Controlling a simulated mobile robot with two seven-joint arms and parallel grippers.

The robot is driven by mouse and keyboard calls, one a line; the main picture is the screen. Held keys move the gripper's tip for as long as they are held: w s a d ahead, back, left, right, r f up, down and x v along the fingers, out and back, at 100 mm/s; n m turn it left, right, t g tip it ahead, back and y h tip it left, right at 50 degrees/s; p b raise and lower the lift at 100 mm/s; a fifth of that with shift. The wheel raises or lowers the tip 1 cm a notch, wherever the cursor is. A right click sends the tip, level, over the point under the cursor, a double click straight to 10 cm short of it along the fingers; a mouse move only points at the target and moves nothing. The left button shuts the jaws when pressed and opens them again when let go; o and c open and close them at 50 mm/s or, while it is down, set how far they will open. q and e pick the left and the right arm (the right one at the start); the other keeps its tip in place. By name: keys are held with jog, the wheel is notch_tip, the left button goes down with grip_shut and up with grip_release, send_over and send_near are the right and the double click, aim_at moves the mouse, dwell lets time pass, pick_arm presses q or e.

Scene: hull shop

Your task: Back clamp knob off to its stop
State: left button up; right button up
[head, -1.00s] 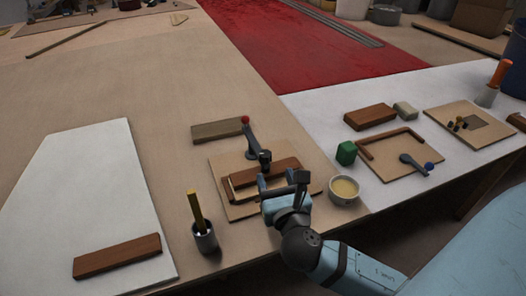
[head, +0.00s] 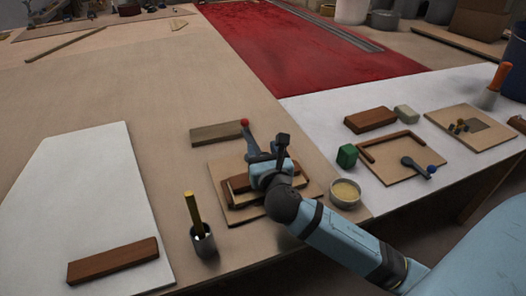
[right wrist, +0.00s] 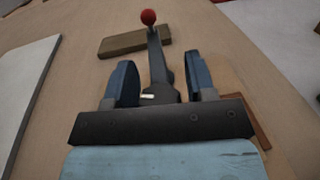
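The clamp (head: 251,145) stands on a square tan board (head: 221,191), with a dark upright arm topped by a red knob (head: 245,123). My right gripper (head: 268,168) is over the board, hiding the lower clamp in the head view. In the right wrist view, the two blue fingers of the right gripper (right wrist: 161,72) are spread apart. The clamp arm (right wrist: 157,58) shows between them, with the red knob (right wrist: 148,17) beyond the fingertips. I see no contact between fingers and clamp. My left gripper is not in view.
A wooden block (head: 217,133) lies behind the board. A grey cup (head: 203,241) with a yellow stick stands front left, and a bowl (head: 345,193) stands right beside the board. A green block (head: 347,156) is farther right.

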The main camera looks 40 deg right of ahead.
jog(key=c, duration=0.7)
jog(key=shift+o, duration=0.2)
